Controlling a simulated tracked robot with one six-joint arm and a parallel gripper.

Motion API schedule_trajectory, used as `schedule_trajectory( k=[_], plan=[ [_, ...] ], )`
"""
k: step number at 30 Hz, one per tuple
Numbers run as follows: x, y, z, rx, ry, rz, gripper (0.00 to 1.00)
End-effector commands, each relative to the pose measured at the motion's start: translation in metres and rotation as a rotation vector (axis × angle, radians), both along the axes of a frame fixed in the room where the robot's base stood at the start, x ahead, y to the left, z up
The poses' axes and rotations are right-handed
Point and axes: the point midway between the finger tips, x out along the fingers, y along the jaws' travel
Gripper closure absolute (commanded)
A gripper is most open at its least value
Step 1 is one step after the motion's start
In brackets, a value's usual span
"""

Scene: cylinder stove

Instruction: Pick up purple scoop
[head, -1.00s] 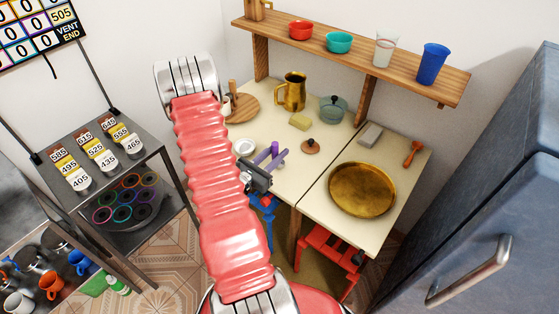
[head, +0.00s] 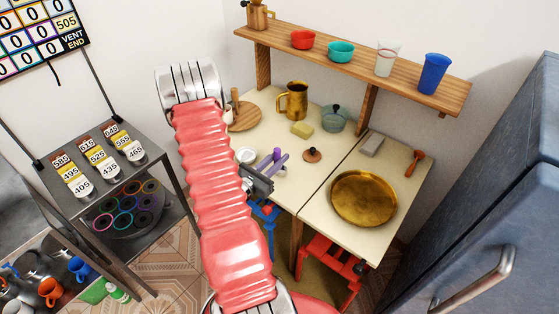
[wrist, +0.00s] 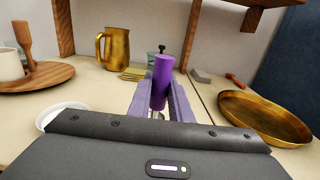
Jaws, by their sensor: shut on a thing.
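The purple scoop's upright dark-purple handle (wrist: 161,82) stands between the two lavender fingers of my gripper (wrist: 162,92) in the wrist view. My gripper is shut on the scoop. In the head view the scoop (head: 277,154) is a small purple piece at the fingers, over the left part of the cream table (head: 335,225). The lower part of the scoop is mostly hidden by my fingers and wrist. I cannot tell whether it touches the table.
A white bowl (wrist: 62,114) is close left of my gripper. Behind are a brass pitcher (head: 293,100), a yellow sponge (head: 302,130), a lidded pot (head: 334,119) and a dark-knobbed lid (head: 312,155). A large brass plate (head: 364,198) lies right. A shelf (head: 350,68) hangs above.

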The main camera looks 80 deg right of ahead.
Motion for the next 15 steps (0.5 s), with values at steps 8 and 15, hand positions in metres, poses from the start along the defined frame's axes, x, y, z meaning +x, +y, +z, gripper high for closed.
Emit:
schedule_trajectory(
  k=[8,15],
  plan=[
    [0.000,0.000,0.035,-0.002,-0.001,0.000,1.00],
    [0.000,0.000,0.066,-0.002,-0.001,0.000,1.00]
  ],
)
